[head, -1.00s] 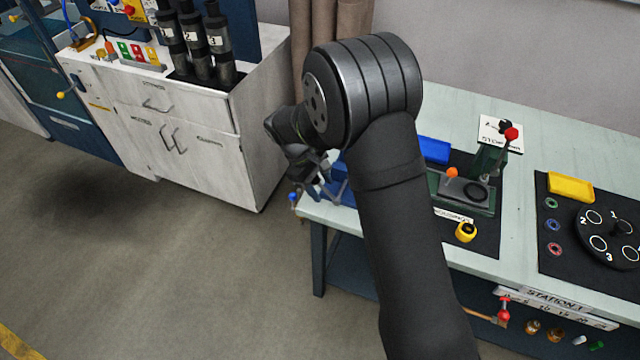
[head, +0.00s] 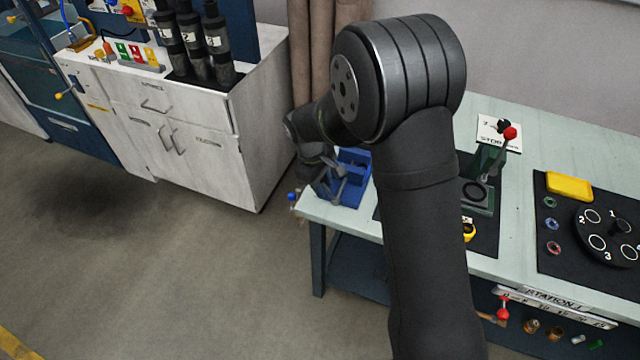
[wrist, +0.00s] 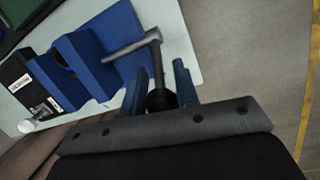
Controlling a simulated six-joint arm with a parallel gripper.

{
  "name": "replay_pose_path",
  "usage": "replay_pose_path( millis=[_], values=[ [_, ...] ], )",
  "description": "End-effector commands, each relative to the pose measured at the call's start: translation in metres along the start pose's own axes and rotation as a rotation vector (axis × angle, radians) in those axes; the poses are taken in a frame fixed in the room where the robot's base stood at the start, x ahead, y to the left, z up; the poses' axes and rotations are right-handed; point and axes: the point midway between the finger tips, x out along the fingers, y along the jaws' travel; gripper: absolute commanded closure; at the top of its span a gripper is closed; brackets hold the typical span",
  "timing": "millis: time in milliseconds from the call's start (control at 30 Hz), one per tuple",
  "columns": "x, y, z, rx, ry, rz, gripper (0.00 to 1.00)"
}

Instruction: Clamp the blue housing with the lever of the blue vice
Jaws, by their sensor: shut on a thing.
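The blue vice (head: 352,188) stands at the left end of the light green table, partly hidden by my arm. It also shows in the wrist view (wrist: 110,62) as blue blocks with a grey lever (wrist: 132,48) on the near side. The lever bends and ends in a black knob (wrist: 160,100). My gripper (wrist: 158,88) is shut on the lever at this knob, one blue finger on each side. In the head view, my gripper (head: 322,176) is at the vice, small and partly hidden. A dark opening shows between the blue blocks; I cannot clearly tell the blue housing from the vice.
A green press with a red-knobbed lever (head: 509,133) stands right of my arm. The table's front left edge is close to the vice, with open floor beyond.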

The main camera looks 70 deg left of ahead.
Motion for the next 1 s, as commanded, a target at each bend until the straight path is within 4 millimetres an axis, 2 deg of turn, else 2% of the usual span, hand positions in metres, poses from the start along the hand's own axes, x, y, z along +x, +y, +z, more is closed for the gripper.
replay_pose_path(
  millis=[400, 433, 500, 833, 1000],
  values=[
    [-0.002, 0.002, 0.002, 0.005, 0.041, -0.003, 1.00],
    [-0.002, 0.002, 0.002, 0.005, 0.041, -0.003, 0.66],
    [-0.002, 0.002, 0.002, 0.005, 0.040, -0.003, 0.53],
    [-0.004, 0.001, 0.002, 0.004, 0.039, -0.004, 0.52],
    [-0.024, 0.002, 0.002, 0.005, 0.041, -0.002, 0.52]
  ],
)
